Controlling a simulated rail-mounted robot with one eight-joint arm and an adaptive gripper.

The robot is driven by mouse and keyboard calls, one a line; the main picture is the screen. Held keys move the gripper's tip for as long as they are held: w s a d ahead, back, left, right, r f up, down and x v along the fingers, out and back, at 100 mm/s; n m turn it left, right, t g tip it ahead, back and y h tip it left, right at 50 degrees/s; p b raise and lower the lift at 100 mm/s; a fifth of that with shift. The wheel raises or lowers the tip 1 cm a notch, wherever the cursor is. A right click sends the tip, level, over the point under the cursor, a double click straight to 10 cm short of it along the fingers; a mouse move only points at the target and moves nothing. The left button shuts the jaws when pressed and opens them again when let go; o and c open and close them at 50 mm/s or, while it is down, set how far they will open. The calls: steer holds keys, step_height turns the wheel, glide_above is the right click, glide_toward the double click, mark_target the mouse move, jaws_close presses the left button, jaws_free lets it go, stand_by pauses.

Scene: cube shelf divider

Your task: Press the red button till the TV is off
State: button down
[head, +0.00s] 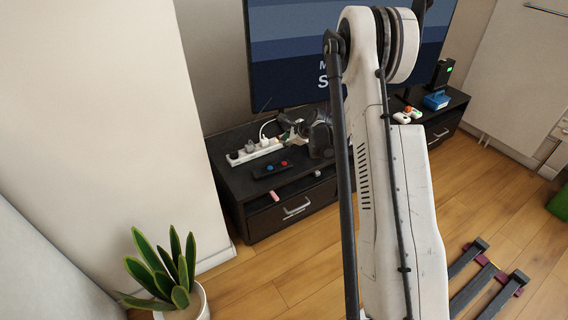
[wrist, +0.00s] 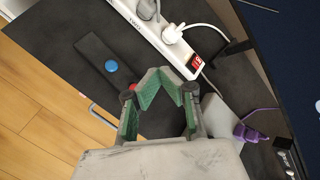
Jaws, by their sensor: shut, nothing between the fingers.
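The TV (head: 300,50) is lit, with blue bands and partly hidden white text. On the black cabinet top lies a dark bar-shaped controller (head: 258,173) with a blue button (head: 271,166) and a red button (head: 284,162). In the wrist view, the controller (wrist: 92,48) shows its blue button (wrist: 111,66); its red button (wrist: 132,87) is partly covered by my left finger. My gripper (wrist: 159,82) is shut and empty, its green fingertips over the cabinet top beside the controller. Whether a finger touches the red button, I cannot tell.
A white power strip (wrist: 148,32) with plugs and a red switch (wrist: 196,63) lies behind the controller. A purple item (wrist: 248,132) is at the wrist view's right. A potted plant (head: 160,268) stands front left.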

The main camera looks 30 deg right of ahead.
mark_target(285, 163)
steer(key=shift+f+b, duration=2)
steer(key=shift+f, duration=2.35)
steer(key=shift+f, duration=0.25)
steer(key=shift+f, duration=0.25)
steer(key=shift+f, duration=0.45)
steer(key=shift+r, duration=0.1)
steer(key=shift+r+p, duration=0.3)
steer(key=shift+r, duration=0.5)
steer(key=shift+r, duration=0.1)
